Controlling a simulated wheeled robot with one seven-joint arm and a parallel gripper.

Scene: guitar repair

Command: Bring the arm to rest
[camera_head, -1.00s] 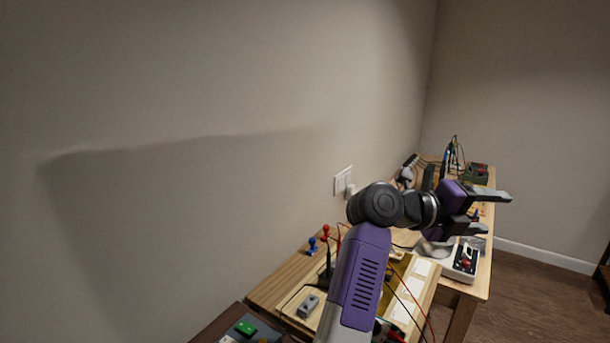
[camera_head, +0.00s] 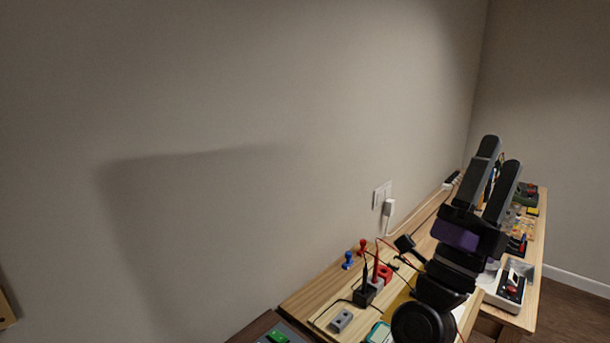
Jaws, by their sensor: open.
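My gripper (camera_head: 497,158) is raised above the workbench and points up and away. Its two dark fingers stand apart with a gap between them, and nothing shows held in the gap. The purple and black wrist and a round dark joint of my arm show below it, at the lower right of the view. My arm hides part of the bench and some of the things on it.
The wooden workbench (camera_head: 312,290) runs along the wall. It bears a blue peg (camera_head: 348,261), a red peg (camera_head: 363,247), a grey box (camera_head: 341,320), a black block with probes (camera_head: 364,295) and a white device (camera_head: 508,289). A wall socket (camera_head: 382,194) is behind. The left wall is bare.

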